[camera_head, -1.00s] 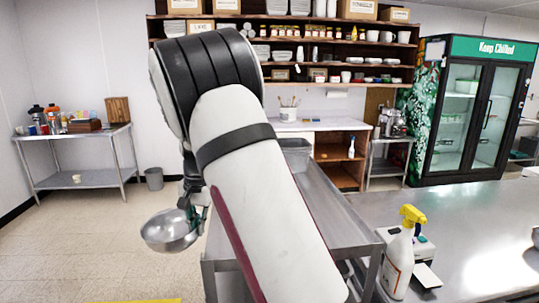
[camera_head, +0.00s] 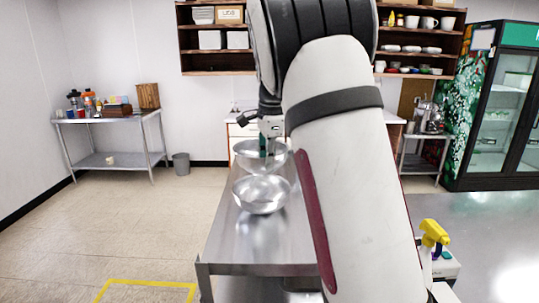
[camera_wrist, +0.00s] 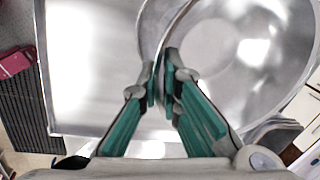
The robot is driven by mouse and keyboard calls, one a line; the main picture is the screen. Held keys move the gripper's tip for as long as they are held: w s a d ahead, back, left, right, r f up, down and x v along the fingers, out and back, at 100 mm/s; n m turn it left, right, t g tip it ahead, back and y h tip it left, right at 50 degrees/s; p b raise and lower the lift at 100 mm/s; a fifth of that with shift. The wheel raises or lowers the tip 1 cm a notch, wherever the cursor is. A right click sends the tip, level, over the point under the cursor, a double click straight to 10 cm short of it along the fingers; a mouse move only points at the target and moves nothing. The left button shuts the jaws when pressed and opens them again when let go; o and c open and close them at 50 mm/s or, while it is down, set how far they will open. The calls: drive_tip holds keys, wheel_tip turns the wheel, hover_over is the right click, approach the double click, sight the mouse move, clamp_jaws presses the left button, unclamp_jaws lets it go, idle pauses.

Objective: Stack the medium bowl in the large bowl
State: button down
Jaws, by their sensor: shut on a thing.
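Two shiny steel bowls show in the head view. My gripper (camera_head: 266,151) is shut on the rim of the farther one, which I take to be the medium bowl (camera_head: 246,153). In the wrist view my gripper (camera_wrist: 163,90) has its green fingers on either side of a rim, with the medium bowl (camera_wrist: 232,85) spreading to the right. The large bowl (camera_head: 262,197) stands upright just nearer the head camera, on the steel table (camera_head: 228,246). The two bowls overlap in the picture. Whether they touch is hard to tell.
A spray bottle with a yellow top (camera_head: 432,245) stands at the lower right. A side table with bottles (camera_head: 110,118) stands by the left wall, a grey bin (camera_head: 181,163) beside it. Free tabletop shows in front of the large bowl.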

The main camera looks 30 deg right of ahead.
drive_tip(key=shift+f+b, duration=0.55)
drive_tip(key=shift+f, duration=4.05)
drive_tip(key=c, duration=1.7)
unclamp_jaws()
wheel_tip(320, 180, up, 12)
drive_tip(key=s, duration=0.2)
drive_tip(key=shift+a, duration=0.3)
drive_tip(key=shift+f, duration=0.1)
